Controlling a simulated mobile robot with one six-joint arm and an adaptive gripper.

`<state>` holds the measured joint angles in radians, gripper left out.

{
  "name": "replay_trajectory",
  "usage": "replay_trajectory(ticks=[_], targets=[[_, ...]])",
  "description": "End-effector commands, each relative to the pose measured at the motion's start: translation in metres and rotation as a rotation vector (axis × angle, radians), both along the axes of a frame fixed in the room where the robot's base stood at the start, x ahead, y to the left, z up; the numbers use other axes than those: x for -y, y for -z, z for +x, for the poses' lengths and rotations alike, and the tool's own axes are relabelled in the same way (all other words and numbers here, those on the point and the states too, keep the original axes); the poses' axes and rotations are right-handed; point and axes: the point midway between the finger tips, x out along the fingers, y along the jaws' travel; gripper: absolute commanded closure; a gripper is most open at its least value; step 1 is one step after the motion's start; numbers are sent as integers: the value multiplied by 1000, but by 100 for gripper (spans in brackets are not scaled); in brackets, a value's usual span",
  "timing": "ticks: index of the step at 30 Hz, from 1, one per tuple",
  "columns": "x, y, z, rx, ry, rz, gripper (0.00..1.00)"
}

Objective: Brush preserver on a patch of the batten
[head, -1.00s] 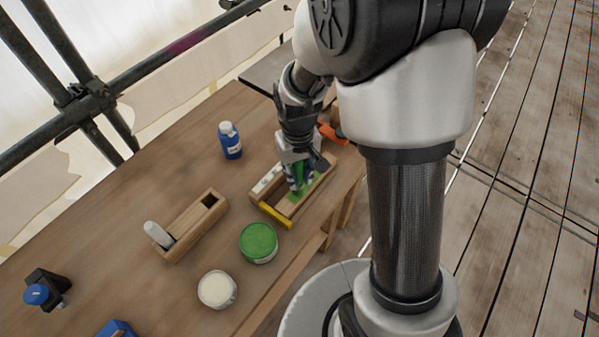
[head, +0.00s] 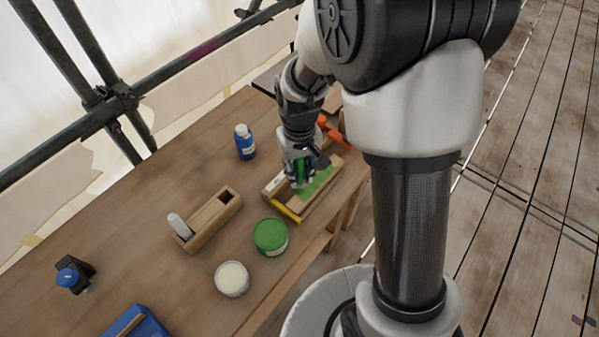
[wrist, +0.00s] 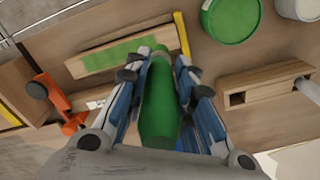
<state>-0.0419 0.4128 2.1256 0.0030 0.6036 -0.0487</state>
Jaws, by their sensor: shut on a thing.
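My gripper (head: 300,174) is shut on a green-handled brush (wrist: 160,105), held over the wooden batten piece at the right of the bench. The handle also shows between the fingers in the head view. The brush's bristle end is hidden. The batten (wrist: 140,45) is a pale wooden bar with a green patch (wrist: 112,55) along it; the patch shows beside the gripper in the head view (head: 320,182). A yellow strip (head: 286,212) lies at the batten's near end. The round pot with a green top (head: 270,236) stands to the left of the batten's near end.
A pot with a cream top (head: 232,278), a wooden holder (head: 214,218) with a grey-white handle, a blue bottle (head: 245,142), a blue tray (head: 140,325) and a black clamp with a blue knob (head: 72,277) stand on the bench (head: 130,225). An orange tool (wrist: 58,100) lies beyond the batten.

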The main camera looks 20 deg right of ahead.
Motion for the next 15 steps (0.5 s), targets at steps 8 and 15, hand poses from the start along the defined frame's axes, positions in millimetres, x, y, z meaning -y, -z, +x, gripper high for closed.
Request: replay_trajectory(ticks=[8, 15], targets=[[0, -24, 4, 2, 1, 0, 100], [0, -24, 4, 1, 1, 0, 100]])
